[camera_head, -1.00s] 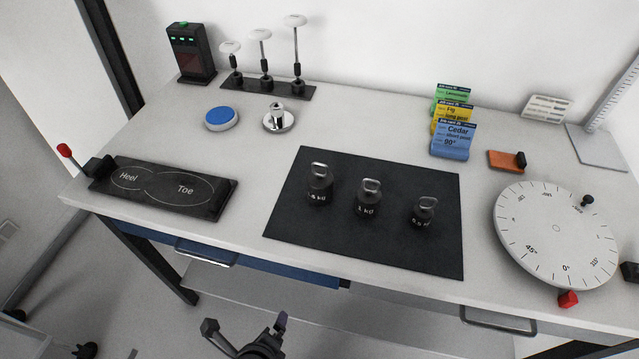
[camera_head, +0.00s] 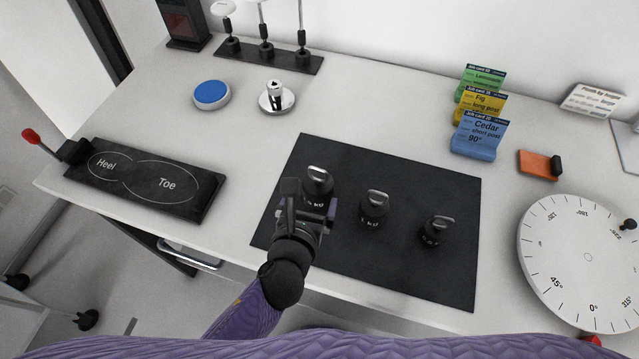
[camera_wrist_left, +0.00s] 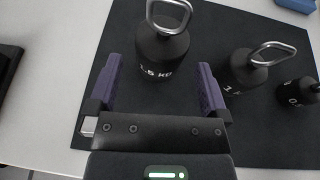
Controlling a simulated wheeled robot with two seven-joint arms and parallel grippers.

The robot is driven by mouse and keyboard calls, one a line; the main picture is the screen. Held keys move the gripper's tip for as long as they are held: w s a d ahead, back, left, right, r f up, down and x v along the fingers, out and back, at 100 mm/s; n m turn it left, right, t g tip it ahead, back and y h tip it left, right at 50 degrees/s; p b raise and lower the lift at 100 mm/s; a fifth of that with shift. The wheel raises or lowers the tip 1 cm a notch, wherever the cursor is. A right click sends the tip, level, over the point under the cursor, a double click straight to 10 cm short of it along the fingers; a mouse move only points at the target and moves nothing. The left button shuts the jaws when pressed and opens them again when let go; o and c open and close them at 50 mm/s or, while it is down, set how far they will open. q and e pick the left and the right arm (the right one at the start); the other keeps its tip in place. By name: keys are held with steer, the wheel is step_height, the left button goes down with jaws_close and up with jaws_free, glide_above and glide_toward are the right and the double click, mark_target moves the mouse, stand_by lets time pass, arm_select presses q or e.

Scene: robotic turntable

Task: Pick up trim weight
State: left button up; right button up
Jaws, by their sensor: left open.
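Three black weights with silver loop handles stand upright on a dark mat (camera_head: 400,262). The largest, marked 1.5 KG (camera_wrist_left: 160,55), is at the left of the mat; in the head view this weight (camera_head: 319,178) is partly hidden by my gripper. The middle weight (camera_head: 374,210) and the smallest weight (camera_head: 434,233) stand in a row to its right. My left gripper (camera_head: 311,200) is open at the near side of the largest weight. In the left wrist view its purple fingers lie either side of that weight's lower part, with nothing gripped. My right gripper is not seen.
A black Heel/Toe board (camera_head: 145,182) lies left of the mat. A blue button (camera_head: 211,94) and a chrome holder (camera_head: 276,98) stand behind. Coloured job cards (camera_head: 478,135), an orange block (camera_head: 538,165) and a white dial (camera_head: 575,255) are at right.

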mark_target(318, 185)
arm_select(q)
steer(key=x, duration=0.2)
steer(key=b+x, duration=0.1)
steer(key=x, duration=0.2)
steer(key=shift+w+d+r+b, duration=0.1)
steer(key=shift+w+d+b, duration=0.15)
steer(key=shift+w+b, duration=0.05)
steer(key=shift+r, duration=0.1)
jaws_close()
steer(key=shift+r, duration=0.15)
